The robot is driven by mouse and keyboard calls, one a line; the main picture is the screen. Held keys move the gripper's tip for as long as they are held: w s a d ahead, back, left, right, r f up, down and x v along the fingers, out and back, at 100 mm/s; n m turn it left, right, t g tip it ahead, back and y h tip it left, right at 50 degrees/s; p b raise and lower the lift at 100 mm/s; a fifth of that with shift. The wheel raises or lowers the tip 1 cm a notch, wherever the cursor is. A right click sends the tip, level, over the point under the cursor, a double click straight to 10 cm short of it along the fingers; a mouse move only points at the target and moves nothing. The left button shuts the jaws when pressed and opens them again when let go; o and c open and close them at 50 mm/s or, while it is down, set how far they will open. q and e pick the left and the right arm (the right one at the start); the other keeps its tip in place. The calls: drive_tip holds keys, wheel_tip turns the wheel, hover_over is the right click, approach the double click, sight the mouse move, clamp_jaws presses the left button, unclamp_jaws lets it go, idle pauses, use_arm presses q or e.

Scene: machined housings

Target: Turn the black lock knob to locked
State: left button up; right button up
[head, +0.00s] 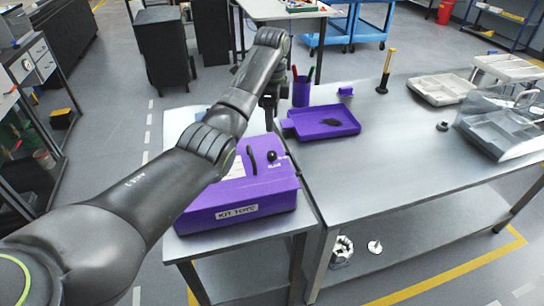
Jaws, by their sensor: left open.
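A purple box (236,211) with a white front label stands on the near metal table. On its sloped top are a round black knob (272,155), with small markings just below it, and an elongated black handle (251,160) to its left. The knob's exact turn is too small to read. My left arm reaches across from the left, over the box, and hides part of its top. My left gripper (269,118) points down beyond the knob, apart from it; it is open, and its fingertips show only small. My right gripper is not in view.
A purple tray (341,128) with dark bits, a purple cup (301,93) with pens and an upright yellow-handled tool (386,71) stand right of the gripper. Grey trays (441,88) and a clear-lidded bin (497,124) lie farther right. The right table's middle is clear.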

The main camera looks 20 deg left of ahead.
sight(272, 153)
use_arm(q)
wheel_tip(272, 153, down, 5)
drive_tip(key=shift+s+r, duration=0.15)
wheel_tip(272, 153, down, 7)
drive_tip(key=shift+r+p, duration=0.1)
drive_tip(key=shift+p, duration=0.6)
drive_tip(key=shift+f, duration=0.35)
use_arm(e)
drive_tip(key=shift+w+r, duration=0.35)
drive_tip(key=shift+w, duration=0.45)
use_arm(q)
drive_tip(key=shift+c, duration=0.2)
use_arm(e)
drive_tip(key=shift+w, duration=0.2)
use_arm(q)
drive_tip(key=c, duration=1)
